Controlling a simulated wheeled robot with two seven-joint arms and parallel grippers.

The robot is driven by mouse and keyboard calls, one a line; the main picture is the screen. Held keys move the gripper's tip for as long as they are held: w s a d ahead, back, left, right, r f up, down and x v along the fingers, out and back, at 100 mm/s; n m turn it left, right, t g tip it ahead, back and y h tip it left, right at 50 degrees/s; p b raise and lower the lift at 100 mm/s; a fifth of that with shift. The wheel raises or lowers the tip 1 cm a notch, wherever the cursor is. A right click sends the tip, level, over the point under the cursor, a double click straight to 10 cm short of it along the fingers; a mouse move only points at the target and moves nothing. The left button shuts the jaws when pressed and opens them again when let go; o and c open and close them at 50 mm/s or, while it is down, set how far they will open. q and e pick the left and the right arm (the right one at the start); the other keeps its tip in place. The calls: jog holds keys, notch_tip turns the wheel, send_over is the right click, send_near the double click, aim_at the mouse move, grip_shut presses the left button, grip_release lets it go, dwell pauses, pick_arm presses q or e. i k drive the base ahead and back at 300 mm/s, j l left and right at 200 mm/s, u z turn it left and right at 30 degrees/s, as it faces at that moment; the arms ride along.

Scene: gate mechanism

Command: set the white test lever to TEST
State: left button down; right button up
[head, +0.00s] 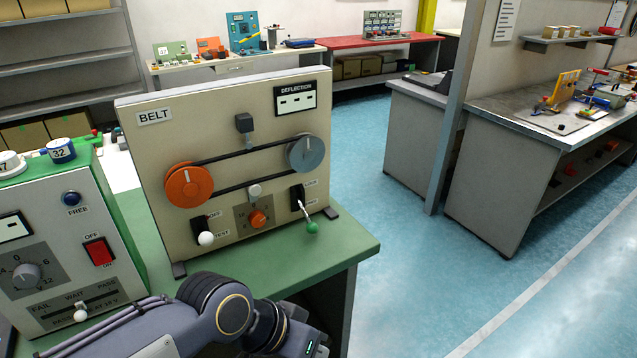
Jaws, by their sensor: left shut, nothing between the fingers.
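The beige BELT panel (140,165) stands on a green-topped bench. The white test lever (205,238) is at its lower left, a white knob at the lower end of a black plate. OFF is printed beside the plate's top and TEST beside its bottom. The knob appears low, near TEST, but it juts toward me, so I cannot tell its exact setting. My left gripper (312,345) is at the bottom edge, below and right of the lever and apart from it. Its body is partly cut off and its fingertips are hidden. My right gripper is not in view.
A green-knobbed lever (312,227) juts out at the panel's lower right, with an orange dial (258,217) between the levers. Above are an orange pulley (188,186) and a grey pulley (306,153). A grey control box (60,230) stands left. Blue floor (420,280) is clear at right.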

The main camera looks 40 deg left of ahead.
aim_at(206, 239)
jog(key=u, duration=2.05)
